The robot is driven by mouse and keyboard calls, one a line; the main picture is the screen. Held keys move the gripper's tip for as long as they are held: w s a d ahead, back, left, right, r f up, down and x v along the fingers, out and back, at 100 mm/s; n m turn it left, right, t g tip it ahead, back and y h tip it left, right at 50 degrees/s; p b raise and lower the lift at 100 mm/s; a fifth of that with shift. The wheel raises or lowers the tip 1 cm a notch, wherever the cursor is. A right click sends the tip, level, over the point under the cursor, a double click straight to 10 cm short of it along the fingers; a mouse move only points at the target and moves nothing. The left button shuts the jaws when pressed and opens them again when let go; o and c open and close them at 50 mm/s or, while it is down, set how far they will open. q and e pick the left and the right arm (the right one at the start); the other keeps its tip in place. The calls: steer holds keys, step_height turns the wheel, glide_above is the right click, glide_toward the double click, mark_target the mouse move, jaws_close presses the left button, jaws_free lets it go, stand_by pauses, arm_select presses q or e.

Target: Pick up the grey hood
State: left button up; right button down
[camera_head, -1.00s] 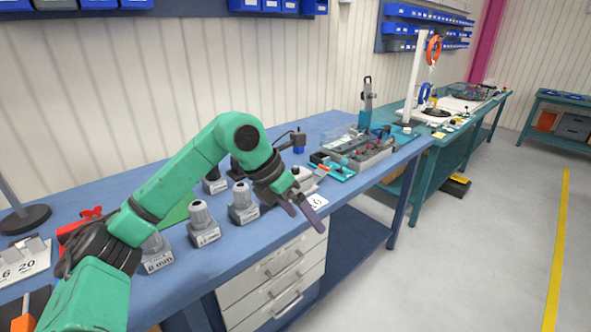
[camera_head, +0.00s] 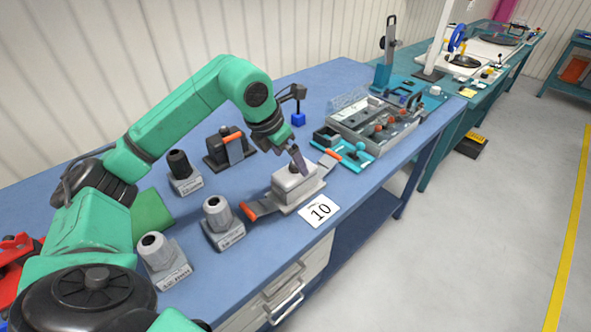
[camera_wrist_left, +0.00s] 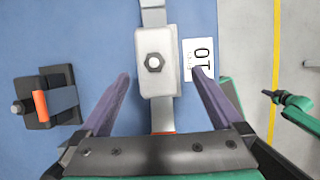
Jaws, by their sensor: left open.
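The grey hood (camera_head: 291,186) is a pale grey block with a dark hexagonal fitting on top. It sits upright in a grey base on the blue bench, with flat orange-tipped levers spread out on both sides. In the left wrist view the hood (camera_wrist_left: 154,82) is seen from above. My left gripper (camera_head: 299,162) is open above the hood. In the wrist view its two fingers (camera_wrist_left: 160,78) stand on either side of the hood's near part, with a gap on each side. They partly cover the hood in the head view. My right gripper is not in view.
A white card marked 10 (camera_head: 320,210) lies beside the hood. A dark unit with an orange lever (camera_head: 227,147) stands behind. Grey labelled fittings (camera_head: 220,222) stand to the left. A teal tray (camera_head: 343,151) and a parts tray (camera_head: 376,127) lie to the right.

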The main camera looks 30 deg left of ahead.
mark_target(298, 173)
arm_select(q)
steer(key=x, duration=0.3)
steer(key=shift+w+a+f+p, duration=0.2)
steer(key=shift+w+a+p, duration=0.1)
steer(key=shift+a, duration=0.05)
steer(key=p+x, duration=0.2)
steer(key=x, duration=0.1)
steer(key=shift+w+r, duration=0.1)
steer(key=shift+w, duration=0.15)
steer(key=shift+w+d+f, duration=0.1)
steer(key=shift+d+f, duration=0.05)
steer(key=shift+f, duration=0.4)
steer(key=shift+w+d+f, duration=0.1)
steer(key=shift+d+f, duration=0.05)
steer(key=shift+f, duration=0.6)
steer(key=shift+w+a, duration=0.1)
steer(key=c, duration=1.5)
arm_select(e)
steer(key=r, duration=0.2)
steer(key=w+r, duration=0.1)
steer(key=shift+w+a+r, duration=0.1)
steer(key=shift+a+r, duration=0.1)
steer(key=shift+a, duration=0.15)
